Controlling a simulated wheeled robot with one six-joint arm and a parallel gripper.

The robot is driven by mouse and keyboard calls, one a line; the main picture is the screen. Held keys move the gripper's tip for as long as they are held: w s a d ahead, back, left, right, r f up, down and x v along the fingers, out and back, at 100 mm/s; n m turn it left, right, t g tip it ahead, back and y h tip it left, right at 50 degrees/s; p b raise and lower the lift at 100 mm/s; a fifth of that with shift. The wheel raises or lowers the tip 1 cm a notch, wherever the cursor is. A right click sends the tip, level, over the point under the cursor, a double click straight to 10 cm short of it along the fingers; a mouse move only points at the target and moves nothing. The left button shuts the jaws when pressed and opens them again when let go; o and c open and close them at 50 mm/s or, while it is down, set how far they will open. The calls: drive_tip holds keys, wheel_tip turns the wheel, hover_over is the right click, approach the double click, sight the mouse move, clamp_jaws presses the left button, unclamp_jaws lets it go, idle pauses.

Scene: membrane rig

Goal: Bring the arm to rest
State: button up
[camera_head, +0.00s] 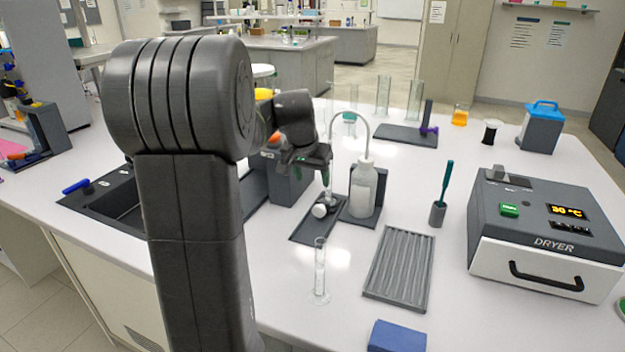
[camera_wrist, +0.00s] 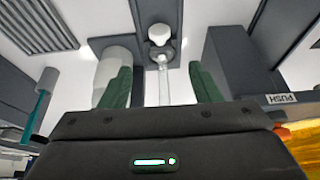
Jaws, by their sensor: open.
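My gripper (camera_wrist: 163,88) is open in the wrist view, its two green fingers apart with nothing held. Between and beyond the fingers show a clear tube and a white round cap (camera_wrist: 159,34) on a dark tray. In the head view my arm rises in front at the left and bends over the bench. There my gripper (camera_head: 298,170) is above the bench, just left of a white wash bottle (camera_head: 363,190) with a curved spout. The bottle also shows in the wrist view (camera_wrist: 112,70), partly behind the left finger.
A dark tray (camera_head: 304,236) lies below my gripper. A clear cylinder (camera_head: 320,272), a ribbed grey tray (camera_head: 398,268) and a blue block (camera_head: 397,337) are nearer the front. The dryer (camera_head: 545,235) stands at the right. A sink (camera_head: 118,212) is at the left. White bench shows between them.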

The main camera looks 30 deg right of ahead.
sight(318, 206)
drive_tip(key=p+x, duration=0.1)
drive_tip(key=x, duration=1.3)
drive_tip(key=shift+s, duration=0.1)
drive_tip(key=shift+s+a, duration=0.2)
